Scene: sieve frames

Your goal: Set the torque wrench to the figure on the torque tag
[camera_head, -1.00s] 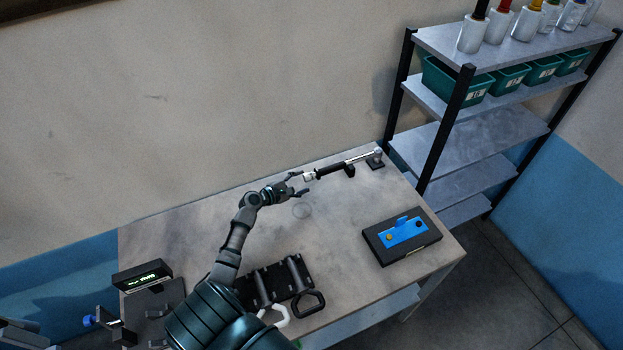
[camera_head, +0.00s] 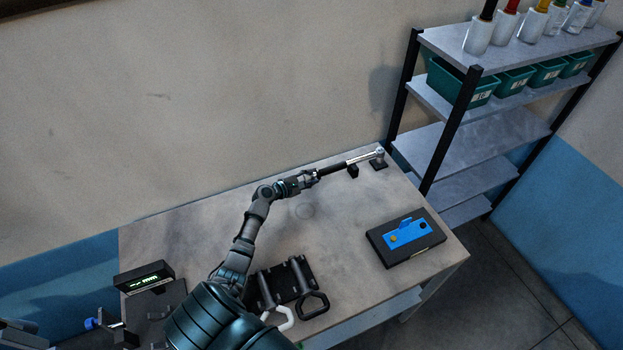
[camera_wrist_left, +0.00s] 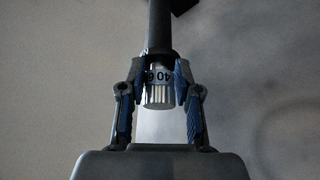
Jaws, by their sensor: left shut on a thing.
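The torque wrench (camera_head: 335,168) lies at the back of the table, its black handle toward the left and its silver head toward the right. My left gripper (camera_head: 312,175) is shut on the wrench's silver adjusting collar at the handle end. In the left wrist view the collar (camera_wrist_left: 159,88) sits between the two blue-padded fingers (camera_wrist_left: 161,85), with parts of printed figures showing, "40" among them. The wrench's dark shaft (camera_wrist_left: 160,28) runs away beyond the fingers. I see no torque tag that I can read. My right gripper is not in view.
A black case with a blue panel (camera_head: 408,236) lies at the table's right. A dark rack with handles (camera_head: 285,283) stands near the front. A small green-lit display (camera_head: 148,277) is at the left. A shelf unit (camera_head: 474,137) with green bins stands right.

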